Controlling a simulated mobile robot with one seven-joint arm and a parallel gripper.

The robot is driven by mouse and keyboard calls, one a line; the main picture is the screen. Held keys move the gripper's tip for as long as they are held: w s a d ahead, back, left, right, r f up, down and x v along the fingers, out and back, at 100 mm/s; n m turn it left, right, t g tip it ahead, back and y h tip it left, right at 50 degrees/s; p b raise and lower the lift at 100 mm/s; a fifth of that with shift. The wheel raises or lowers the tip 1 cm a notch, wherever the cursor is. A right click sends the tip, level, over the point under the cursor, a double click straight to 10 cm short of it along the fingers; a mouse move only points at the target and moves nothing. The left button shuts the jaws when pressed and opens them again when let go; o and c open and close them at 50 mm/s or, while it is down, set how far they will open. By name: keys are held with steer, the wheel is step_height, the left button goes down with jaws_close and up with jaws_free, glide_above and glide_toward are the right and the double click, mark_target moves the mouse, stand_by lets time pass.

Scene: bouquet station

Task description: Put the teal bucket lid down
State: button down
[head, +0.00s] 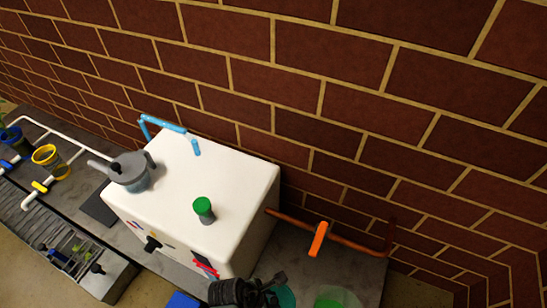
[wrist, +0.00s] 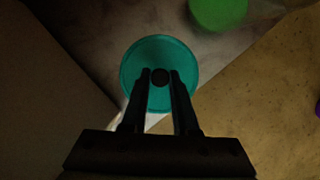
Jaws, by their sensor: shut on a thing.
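The teal bucket lid (wrist: 160,50) is a round teal disc with a small dark knob, seen from above in the wrist view. My gripper (wrist: 160,76) is shut on this knob, one finger on each side. In the head view, part of a teal round shape (head: 285,297) shows at the bottom edge beside my dark gripper (head: 272,283). The lid overlaps the grey counter and its edge in the wrist view. I cannot tell whether it touches the counter or hangs above it.
A green round thing (wrist: 218,10) is close to the lid; a green-filled container (head: 335,298) shows at the head view's bottom. A white box (head: 215,170) bears a grey kettle (head: 130,172) and a green-topped canister (head: 204,209). A copper pipe with an orange handle (head: 318,240) runs behind.

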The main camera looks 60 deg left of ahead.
step_height(320, 180, down, 5)
steer(key=b, duration=0.3)
steer(key=shift+r, duration=0.1)
steer(key=c, duration=0.7)
jaws_free()
steer(key=p+v, duration=0.8)
steer(key=v, duration=0.4)
